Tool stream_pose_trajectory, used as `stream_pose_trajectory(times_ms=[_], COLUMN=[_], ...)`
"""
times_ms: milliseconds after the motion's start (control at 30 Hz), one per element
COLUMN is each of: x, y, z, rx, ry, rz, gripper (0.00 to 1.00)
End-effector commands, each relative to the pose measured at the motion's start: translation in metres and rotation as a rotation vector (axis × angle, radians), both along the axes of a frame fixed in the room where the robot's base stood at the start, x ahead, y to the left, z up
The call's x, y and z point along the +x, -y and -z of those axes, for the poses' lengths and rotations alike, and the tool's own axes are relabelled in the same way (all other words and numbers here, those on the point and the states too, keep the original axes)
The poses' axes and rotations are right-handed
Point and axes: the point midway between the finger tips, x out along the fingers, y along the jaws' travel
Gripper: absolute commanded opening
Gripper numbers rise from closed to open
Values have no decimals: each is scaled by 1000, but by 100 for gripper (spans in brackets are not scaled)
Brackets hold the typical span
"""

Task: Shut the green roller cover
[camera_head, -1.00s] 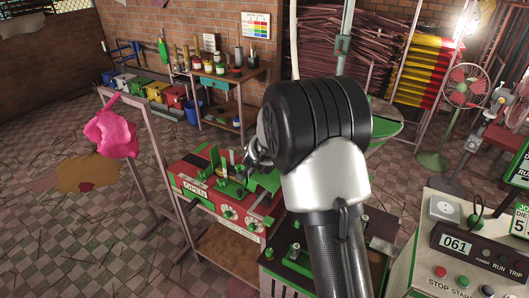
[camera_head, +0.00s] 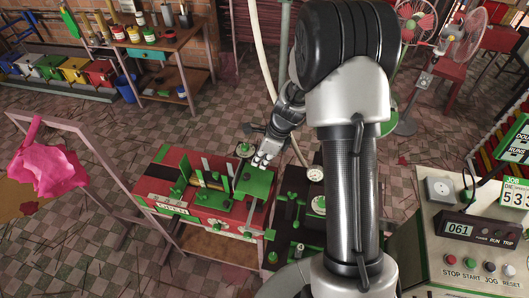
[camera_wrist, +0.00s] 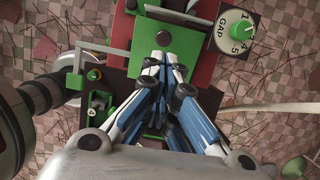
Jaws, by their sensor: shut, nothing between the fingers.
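The red machine (camera_head: 150,187) with green fittings stands on a low stand left of my arm in the head view. A green plate, which looks like the roller cover (camera_head: 257,184), stands tilted at its right half, beside the rollers. My gripper (camera_head: 262,161) is shut and empty at the plate's upper edge; I cannot tell whether it touches. In the wrist view my closed fingertips (camera_wrist: 163,58) point at green and red machine parts, with a green block (camera_wrist: 182,38) just beyond them. The fingers and wrist hide part of the machine.
A GAP dial (camera_wrist: 236,30) sits right of the fingers in the wrist view. A dark machine (camera_head: 300,215) stands close on the right, partly behind my arm. A pink cloth (camera_head: 48,160) hangs on a frame at left. A control box (camera_head: 465,250) is at right.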

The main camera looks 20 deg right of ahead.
Motion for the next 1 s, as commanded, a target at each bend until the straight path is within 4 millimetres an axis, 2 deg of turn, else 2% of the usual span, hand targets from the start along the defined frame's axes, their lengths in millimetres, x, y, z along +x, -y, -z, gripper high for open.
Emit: stream_pose_trajectory(times_ms=[33,200,400,867,1000], x=[1,6,10,12,15], y=[-4,-13,-19,-21,-29], z=[14,45,66,72,79], rx=[0,0,-2,-1,-1], ry=[-4,-2,1,2,0], rz=[-3,-3,-3,-1,-5], gripper=[0,0,0,0,0])
